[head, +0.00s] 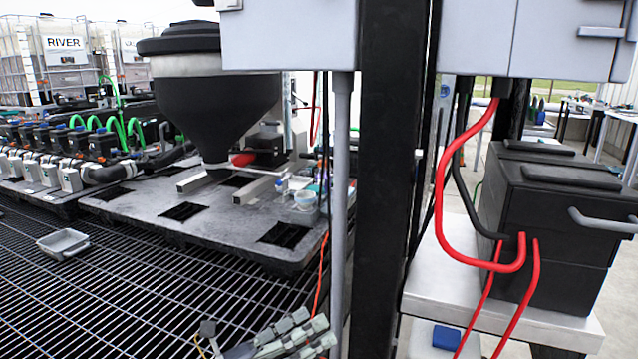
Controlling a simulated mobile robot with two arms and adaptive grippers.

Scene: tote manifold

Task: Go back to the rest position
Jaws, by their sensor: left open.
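My left gripper (256,328) shows at the bottom edge of the head view, left of a grey vertical pipe. Its grey jointed fingers are spread apart, with nothing seen between them. It is over the black floor grating, and the arm behind it is cut off by the frame. My right gripper is not in view.
A black post (390,170) and a grey pipe (341,190) stand close to the left gripper's right. A black box (545,215) with red cables sits on a metal shelf (440,285). A dark hopper (215,105) stands on a black pallet (140,212). A grey tote (63,243) lies on the open grating (110,310).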

